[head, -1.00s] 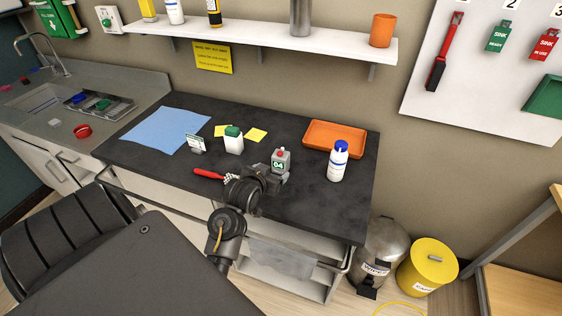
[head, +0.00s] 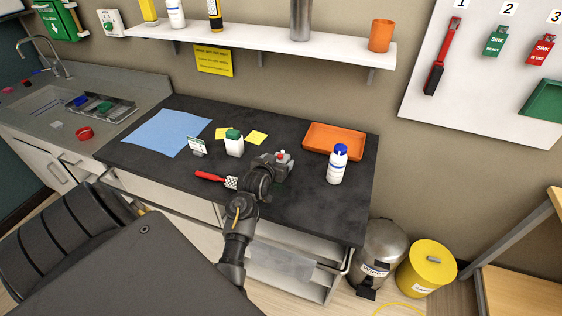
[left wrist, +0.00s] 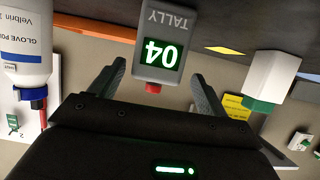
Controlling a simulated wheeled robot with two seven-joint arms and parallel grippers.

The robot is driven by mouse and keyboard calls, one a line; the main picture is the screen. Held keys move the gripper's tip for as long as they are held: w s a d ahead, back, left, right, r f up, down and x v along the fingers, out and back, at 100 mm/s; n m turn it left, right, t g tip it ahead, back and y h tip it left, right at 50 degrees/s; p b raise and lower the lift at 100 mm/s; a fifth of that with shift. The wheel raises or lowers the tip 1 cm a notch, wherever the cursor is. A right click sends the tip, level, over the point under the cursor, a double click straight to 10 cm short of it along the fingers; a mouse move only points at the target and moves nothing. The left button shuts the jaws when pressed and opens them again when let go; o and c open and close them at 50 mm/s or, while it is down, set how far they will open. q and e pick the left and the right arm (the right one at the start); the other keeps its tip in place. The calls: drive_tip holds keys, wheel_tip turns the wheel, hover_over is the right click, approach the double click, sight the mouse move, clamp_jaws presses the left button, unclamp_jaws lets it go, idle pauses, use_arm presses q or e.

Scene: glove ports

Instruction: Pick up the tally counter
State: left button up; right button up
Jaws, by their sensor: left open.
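The tally counter (head: 285,159) is a small grey box with a red button, standing on the dark bench top. In the left wrist view the tally counter (left wrist: 160,45) appears upside down, with a green "04" display and the word TALLY. My left gripper (left wrist: 163,82) is open, its two fingers apart on either side of the counter's red-button end. In the head view my left gripper (head: 270,165) is right beside the counter and partly hides it. I cannot tell whether a finger touches it. My right gripper is not in view.
A white bottle with a blue cap (head: 337,163) stands right of the counter, and an orange tray (head: 334,140) lies behind. A green-capped white container (head: 234,143), a small sign (head: 197,146) and a red-handled brush (head: 213,177) are to the left. The bench's front right is clear.

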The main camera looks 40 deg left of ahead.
use_arm(q)
drive_tip(key=shift+d+p+x, duration=0.2)
drive_tip(key=shift+p+x, duration=0.55)
drive_tip(key=shift+x, duration=1.6)
drive_tip(key=shift+c, duration=0.2)
drive_tip(key=c, duration=1.1)
drive_tip(key=shift+o, duration=0.2)
